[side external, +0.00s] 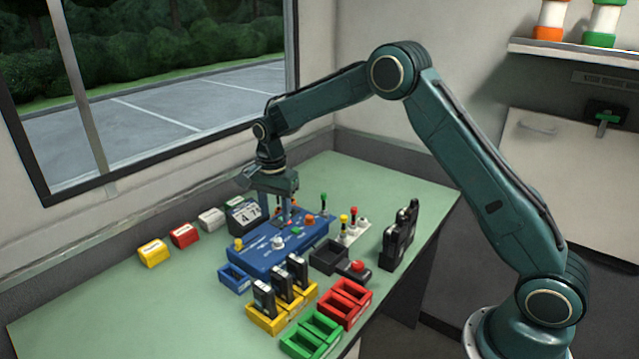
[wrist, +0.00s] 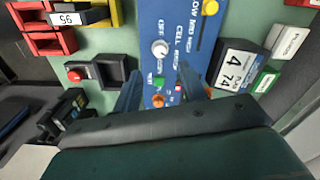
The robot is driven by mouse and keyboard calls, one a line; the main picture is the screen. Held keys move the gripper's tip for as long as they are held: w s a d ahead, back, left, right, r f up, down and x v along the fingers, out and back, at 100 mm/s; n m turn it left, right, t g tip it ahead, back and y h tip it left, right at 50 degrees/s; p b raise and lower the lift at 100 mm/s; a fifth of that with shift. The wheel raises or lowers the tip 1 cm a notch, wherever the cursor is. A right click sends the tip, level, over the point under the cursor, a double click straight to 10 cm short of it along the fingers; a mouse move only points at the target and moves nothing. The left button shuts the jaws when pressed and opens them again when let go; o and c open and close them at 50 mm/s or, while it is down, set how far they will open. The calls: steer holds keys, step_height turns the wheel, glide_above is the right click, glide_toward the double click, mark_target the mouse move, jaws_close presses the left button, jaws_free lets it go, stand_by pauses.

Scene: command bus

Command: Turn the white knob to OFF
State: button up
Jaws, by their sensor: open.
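The white knob (side external: 278,242) sits on the blue control panel (side external: 262,262) on the green table. In the wrist view the knob (wrist: 160,48) shows whole, on the blue panel (wrist: 178,18) beside the word CELL. Its pointer direction and the small marks around it are too small to read. My gripper (side external: 285,222) points down over the back of the panel, behind the knob. In the wrist view my gripper (wrist: 163,88) has its fingers apart, with a green button (wrist: 158,82) and an orange knob (wrist: 158,101) between them. The white knob lies beyond the fingertips, apart from them.
A yellow knob (side external: 238,244) is at the panel's left end. A display box (side external: 243,214) stands behind the panel. A black tray (side external: 328,256), levers (side external: 353,214) and coloured bins (side external: 312,336) stand around it. Free table lies at the front left.

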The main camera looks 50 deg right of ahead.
mark_target(278, 240)
step_height(278, 240, down, 8)
steer(key=shift+r, duration=0.25)
jaws_close()
stand_by(0.3)
